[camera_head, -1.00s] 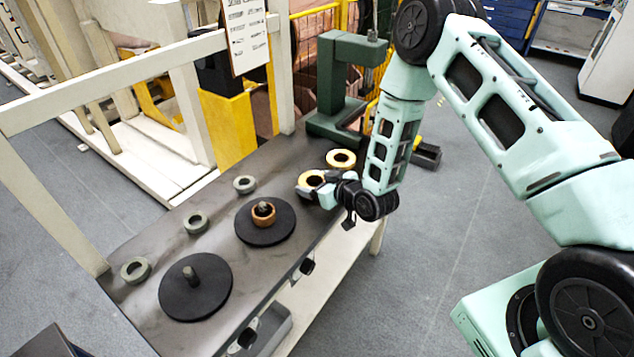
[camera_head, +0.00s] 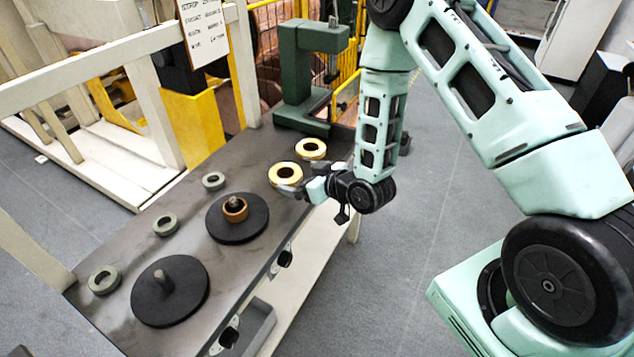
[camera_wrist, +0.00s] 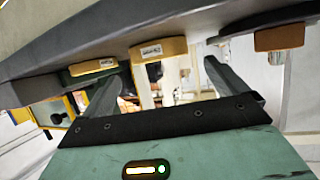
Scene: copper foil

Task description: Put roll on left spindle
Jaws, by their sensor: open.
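A gold roll (camera_head: 278,181) lies flat on the table close to my gripper (camera_head: 313,185). A second gold roll (camera_head: 302,153) lies behind it. A copper-coloured roll (camera_head: 237,215) sits around the spindle of the right black disc (camera_head: 248,231). The left black disc (camera_head: 187,303) has a bare upright spindle (camera_head: 163,280). My gripper is open and empty at the table's right edge. The wrist view is upside down; one gold roll (camera_wrist: 158,48) shows ahead between my open fingers (camera_wrist: 161,70), the other (camera_wrist: 93,67) to the left.
Several small grey rings (camera_head: 166,233) lie in a row along the table's back side. A green stand (camera_head: 293,85) stands at the far end of the table (camera_head: 110,325). A white frame (camera_head: 100,72) borders the back. Open floor lies to the right.

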